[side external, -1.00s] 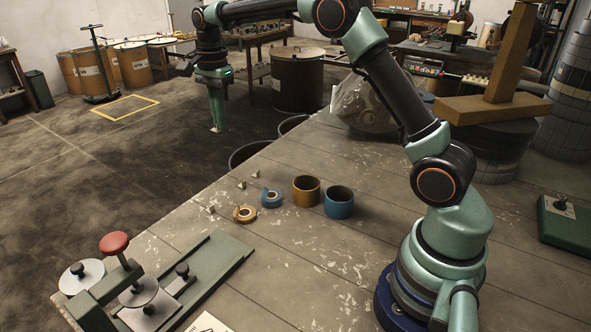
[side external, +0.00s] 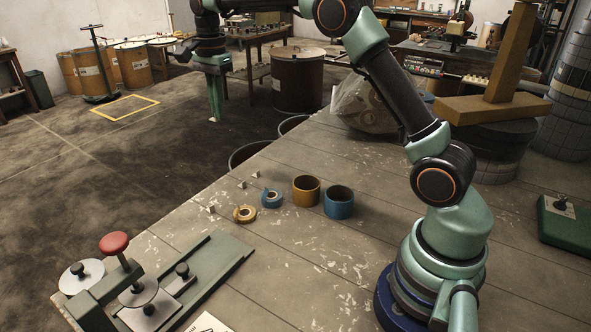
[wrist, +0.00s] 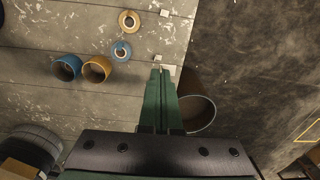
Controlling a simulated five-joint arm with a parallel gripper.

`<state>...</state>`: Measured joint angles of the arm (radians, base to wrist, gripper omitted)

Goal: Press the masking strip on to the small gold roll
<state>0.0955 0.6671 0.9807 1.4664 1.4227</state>
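The small gold roll (side external: 245,214) lies flat on the table and also shows at the top of the wrist view (wrist: 129,22). The small blue roll (side external: 271,199) lies beside it. My gripper (side external: 214,117) is in the air beyond the table's far-left edge, well away from the gold roll, fingers pointing down. The fingers look nearly closed in the wrist view (wrist: 162,72). A small pale piece, seemingly the masking strip (side external: 213,120), shows at the fingertips. It is too small to see clearly.
A large gold roll (side external: 306,191) and a large blue roll (side external: 338,202) stand beside the small rolls. Several small pale blocks, one here (side external: 212,210), sit along the table edge. A green fixture with a red knob (side external: 114,243) stands at the near left. An open bin (side external: 247,154) stands below the edge.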

